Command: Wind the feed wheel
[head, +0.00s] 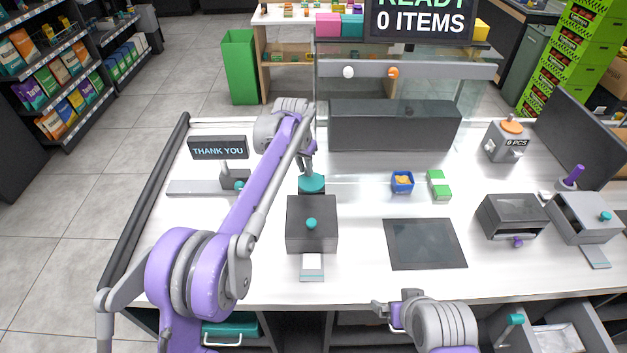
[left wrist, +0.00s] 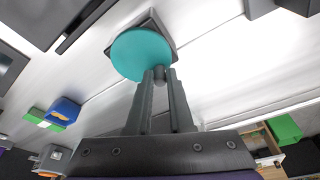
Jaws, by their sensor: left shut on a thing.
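The feed wheel, a teal disc (head: 312,184), stands at the back of a dark box (head: 311,232) on the white counter. In the left wrist view the wheel (left wrist: 138,54) fills the upper middle, with a dark square plate behind it. My left gripper (head: 308,168) reaches down to the wheel. Its fingers (left wrist: 160,76) are shut on a small grey handle at the wheel's edge, mostly hidden between them. My right gripper (head: 381,309) hangs at the counter's front edge, away from the wheel; its fingers are too small to judge.
A dark mat (head: 425,244), a blue bin (head: 402,187) and a green-and-white block (head: 439,185) lie to the right. A THANK YOU sign (head: 218,148) stands left. A long dark block (head: 394,126) stands behind.

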